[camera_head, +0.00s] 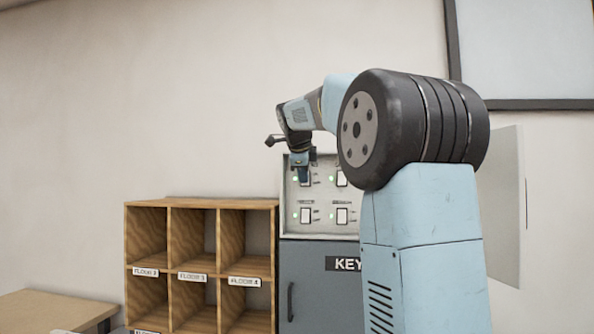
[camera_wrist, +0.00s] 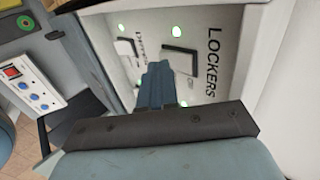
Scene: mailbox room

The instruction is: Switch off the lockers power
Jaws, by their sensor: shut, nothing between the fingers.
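The power panel (camera_head: 325,232) is a grey box with several white rocker switches and lit green lights in the head view. My gripper (camera_head: 303,178) is in front of its upper left switch and partly hides it. In the wrist view, the LOCKERS label (camera_wrist: 214,62) reads sideways beside a white switch (camera_wrist: 180,60) with a dark edge. A green light (camera_wrist: 175,31) is lit beside that switch. My gripper (camera_wrist: 157,68) is shut and empty, its tips at the switch's near left edge. I cannot tell whether they touch it.
Another white switch (camera_wrist: 125,47) is left of the lockers switch in the wrist view. A grey key cabinet (camera_head: 318,290) is below the panel. Wooden pigeonholes (camera_head: 200,203) stand to its left. A pale open door (camera_head: 505,210) is at the right, behind my arm.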

